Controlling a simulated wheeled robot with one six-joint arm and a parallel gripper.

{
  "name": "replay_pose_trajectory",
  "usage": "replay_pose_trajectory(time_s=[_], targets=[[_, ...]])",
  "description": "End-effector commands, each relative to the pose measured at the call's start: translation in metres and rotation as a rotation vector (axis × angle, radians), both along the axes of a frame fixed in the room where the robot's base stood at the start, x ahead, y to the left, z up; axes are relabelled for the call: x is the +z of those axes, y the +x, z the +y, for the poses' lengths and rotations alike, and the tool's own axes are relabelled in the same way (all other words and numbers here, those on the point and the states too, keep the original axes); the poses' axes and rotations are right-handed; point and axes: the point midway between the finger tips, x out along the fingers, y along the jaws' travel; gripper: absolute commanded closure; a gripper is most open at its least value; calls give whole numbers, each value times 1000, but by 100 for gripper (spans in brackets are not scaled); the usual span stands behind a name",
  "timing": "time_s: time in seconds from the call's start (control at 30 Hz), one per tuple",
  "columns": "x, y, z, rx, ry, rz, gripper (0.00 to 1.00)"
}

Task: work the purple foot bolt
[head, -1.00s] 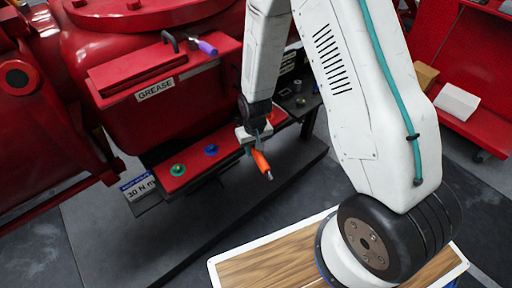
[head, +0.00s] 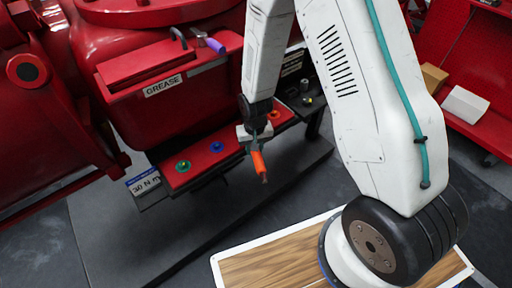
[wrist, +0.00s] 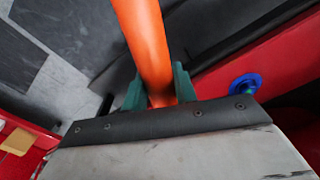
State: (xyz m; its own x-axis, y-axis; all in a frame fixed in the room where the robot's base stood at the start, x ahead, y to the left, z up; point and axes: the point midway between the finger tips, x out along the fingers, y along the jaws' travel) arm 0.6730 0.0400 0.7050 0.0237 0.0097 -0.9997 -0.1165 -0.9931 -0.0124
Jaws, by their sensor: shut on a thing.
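My gripper (head: 256,138) is shut on an orange-handled tool (head: 259,165), which hangs down and tilts slightly, in front of the red ledge. In the wrist view the orange handle (wrist: 146,40) rises between my green fingers (wrist: 157,92). I cannot make out a purple foot bolt. The ledge (head: 196,160) carries a green-ringed bolt (head: 183,166), a blue-ringed bolt (head: 216,147) and an orange-ringed one (head: 274,114). The blue ring also shows in the wrist view (wrist: 245,86), right of my gripper and apart from it. My arm may hide part of the ledge.
A "30 N m" sign (head: 144,182) sits at the ledge's left end. A red shelf with a white box (head: 464,105) stands at right. The dark floor plate below the ledge looks clear.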

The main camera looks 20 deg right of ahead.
Motion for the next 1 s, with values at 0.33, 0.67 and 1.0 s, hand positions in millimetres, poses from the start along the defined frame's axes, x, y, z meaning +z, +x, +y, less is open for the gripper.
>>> replay_pose_trajectory(time_s=[0.33, 0.67, 1.0], targets=[[1, 4, 12, -89, 2, -4, 100], [1, 4, 17, -126, 1, -4, 100], [1, 5, 19, -145, 1, -3, 100]])
